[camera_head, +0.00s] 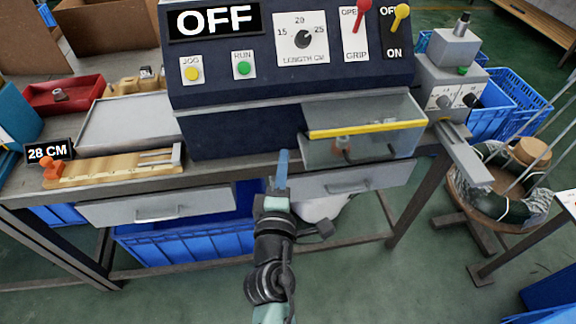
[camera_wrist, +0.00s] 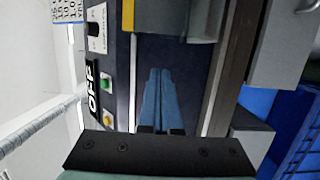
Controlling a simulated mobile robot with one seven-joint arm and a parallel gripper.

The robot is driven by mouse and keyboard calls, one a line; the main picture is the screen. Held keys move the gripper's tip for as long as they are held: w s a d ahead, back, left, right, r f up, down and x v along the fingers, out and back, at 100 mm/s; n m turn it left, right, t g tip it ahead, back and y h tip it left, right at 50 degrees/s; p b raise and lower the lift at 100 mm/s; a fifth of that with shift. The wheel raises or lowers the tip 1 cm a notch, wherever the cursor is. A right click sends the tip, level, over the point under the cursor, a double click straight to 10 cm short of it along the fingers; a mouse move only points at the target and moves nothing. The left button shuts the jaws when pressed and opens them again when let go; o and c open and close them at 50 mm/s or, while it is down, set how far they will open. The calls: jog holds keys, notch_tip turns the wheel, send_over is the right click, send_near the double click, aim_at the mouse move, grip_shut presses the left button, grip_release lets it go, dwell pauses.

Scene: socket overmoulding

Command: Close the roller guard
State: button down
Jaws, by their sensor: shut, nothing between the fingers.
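The roller guard (camera_head: 380,148) is a see-through cover at the right front of the dark blue machine (camera_head: 240,85). A yellow bar (camera_head: 367,130) runs across it, and rollers or fittings show dimly through it. I cannot tell clearly how far it is swung open. My gripper (camera_head: 283,154) is in front of the machine, left of the guard and apart from it, with blue fingers pointing at the machine. The fingers (camera_wrist: 158,75) are together and empty in the wrist view. There, the yellow bar (camera_wrist: 128,14) and part of the guard show at the top edge, beyond the fingertips.
The machine panel carries an OFF display (camera_head: 214,20), a length dial (camera_head: 302,38), and red and yellow levers. A drawer (camera_head: 345,180) sits below the bench edge. A wooden gauge (camera_head: 115,168) lies at the left. A grey outfeed chute (camera_head: 464,158) sticks out at the right.

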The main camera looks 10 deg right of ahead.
jog(key=b+v, duration=0.1)
jog(key=v, duration=0.9)
jog(key=shift+b, duration=0.3)
jog(key=w+r+m+t, duration=0.2)
jog(key=r+m, duration=0.4)
jog(key=r, duration=0.8)
jog(key=w+r+m+t, duration=0.25)
jog(key=r+m, duration=0.25)
jog(key=r, duration=0.9)
jog(key=s+a+r+m+t+y, duration=0.25)
jog(key=s+r, duration=0.25)
jog(key=r, duration=0.5)
jog(key=s+a+r+m+t+y, duration=0.1)
jog(key=s+r+m+t+y, duration=0.3)
jog(key=r, duration=0.6)
notch_tip(320, 180, up, 18)
jog(key=n+g+h+p, duration=0.1)
jog(key=n+h+p, duration=0.1)
jog(key=p, duration=1.6)
jog(key=shift+s+p, duration=0.3)
jog(key=shift+s, duration=0.05)
jog(key=shift+a, duration=0.1)
